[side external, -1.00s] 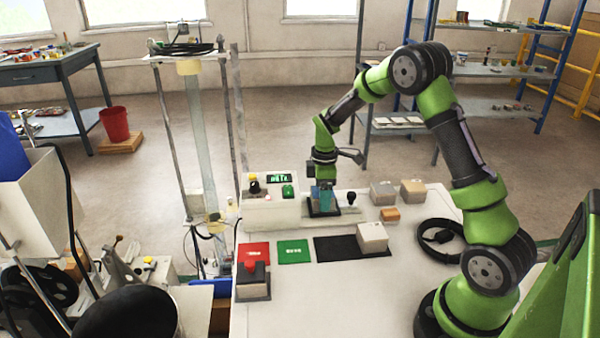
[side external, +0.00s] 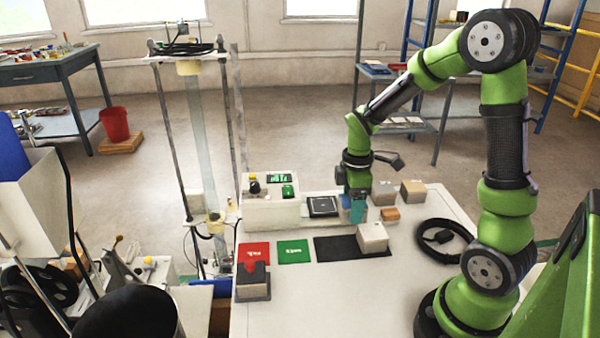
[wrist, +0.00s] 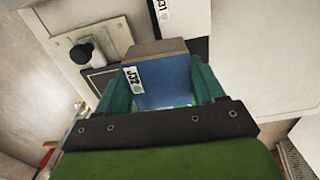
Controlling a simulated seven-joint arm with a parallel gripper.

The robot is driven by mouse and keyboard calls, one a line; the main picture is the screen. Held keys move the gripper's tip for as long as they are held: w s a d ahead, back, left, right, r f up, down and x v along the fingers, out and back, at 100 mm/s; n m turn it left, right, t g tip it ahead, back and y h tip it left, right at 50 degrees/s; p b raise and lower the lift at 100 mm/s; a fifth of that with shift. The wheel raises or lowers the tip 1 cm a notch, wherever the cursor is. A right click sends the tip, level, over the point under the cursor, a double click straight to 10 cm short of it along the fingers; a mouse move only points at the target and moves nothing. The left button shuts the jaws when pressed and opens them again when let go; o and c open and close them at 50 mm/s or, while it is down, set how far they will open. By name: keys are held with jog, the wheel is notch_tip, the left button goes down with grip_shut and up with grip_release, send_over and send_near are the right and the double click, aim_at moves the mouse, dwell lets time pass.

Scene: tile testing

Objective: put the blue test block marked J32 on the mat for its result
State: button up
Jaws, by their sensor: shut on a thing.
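My gripper (side external: 355,212) is shut on the blue test block, which shows as a blue patch at the fingers' left side (side external: 345,203) in the side view. In the wrist view the blue block (wrist: 168,80) sits between the teal fingers, with a white label that seems to read J32. They are just right of the tester's square dark plate (side external: 322,206), which is empty. A red mat (side external: 253,250) and a green mat (side external: 293,251) with white lettering lie at the front left. The tester's small display (side external: 279,178) shows green text too small to read.
A black mat (side external: 335,249) bears a pale block (side external: 373,237). Pale blocks (side external: 413,191) and a small orange-brown block (side external: 390,214) stand behind and right of my gripper. A red-button box (side external: 252,281) stands at the front left; a black ring (side external: 445,238) lies right.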

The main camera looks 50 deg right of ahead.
jog(key=shift+n, duration=0.5)
jog(key=s+a, duration=0.1)
jog(key=a, duration=0.1)
jog(key=s+a, duration=0.1)
jog(key=shift+s+a+f, duration=0.25)
jog(key=shift+s+f, duration=0.05)
jog(key=shift+n, duration=0.7)
jog(key=w+a, duration=0.4)
jog(key=w, duration=0.1)
jog(key=w+a, duration=0.2)
jog(key=w, duration=0.1)
jog(key=shift+a+f, duration=0.25)
jog(key=shift+f, duration=0.05)
jog(key=shift+m, duration=0.3)
jog(key=w+a, duration=0.3)
jog(key=a, duration=0.1)
jog(key=w+a, duration=0.3)
jog(key=shift+w+a, duration=0.3)
jog(key=shift+a, duration=0.05)
jog(key=shift+m, duration=0.8)
jog(key=shift+w+a+f, duration=0.3)
jog(key=shift+w+f, duration=0.1)
jog(key=shift+f, duration=0.4)
jog(key=shift+w+a+f, duration=0.3)
jog(key=shift+w+f, duration=0.05)
jog(key=shift+f, duration=0.45)
jog(key=shift+w+a+f, duration=0.3)
jog(key=shift+w+f, duration=0.1)
jog(key=shift+f, duration=0.4)
jog(key=shift+f, duration=0.25)
